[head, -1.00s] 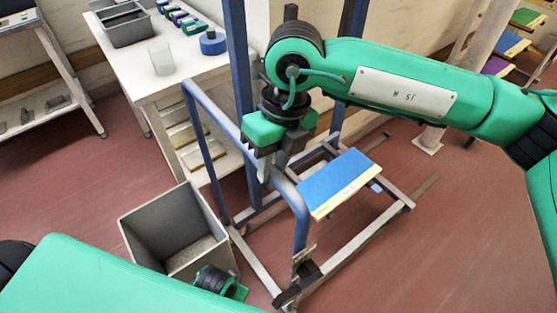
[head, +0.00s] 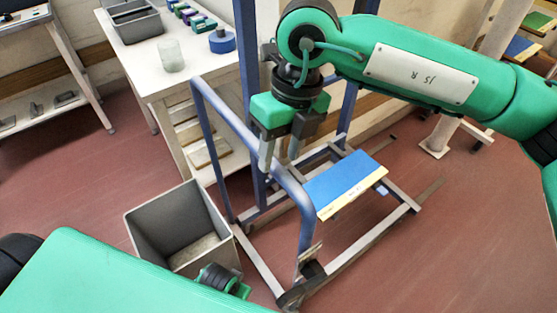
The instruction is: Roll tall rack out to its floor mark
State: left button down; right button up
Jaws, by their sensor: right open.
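The tall rack (head: 248,60) has blue uprights, a curved blue push handle (head: 228,118) and a grey base frame. It stands upright in the middle of the head view. A blue board with a pale edge (head: 345,183) lies low on it. My right gripper (head: 279,162) is open and empty, pointing down at the handle's top bar. One finger overlaps the bar in the picture; I cannot tell whether they touch. The dark and green end of my left arm (head: 220,280) shows by the bin, but its fingers are hidden. I cannot make out a floor mark for certain.
A grey open bin (head: 162,235) stands close to the left of the rack. A white table (head: 150,78) with trays, a glass and a blue roll is behind it. Thin grey strips (head: 430,190) lie on the red floor at right. A pale post (head: 440,138) stands further back.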

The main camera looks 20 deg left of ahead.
pick_arm(q)
jog(key=shift+w+r, duration=0.15)
jog(key=shift+r, duration=0.25)
pick_arm(e)
notch_tip(320, 180, up, 10)
jog(key=w+d, duration=0.1)
jog(key=shift+w+r, duration=0.2)
jog(key=shift+w, duration=0.05)
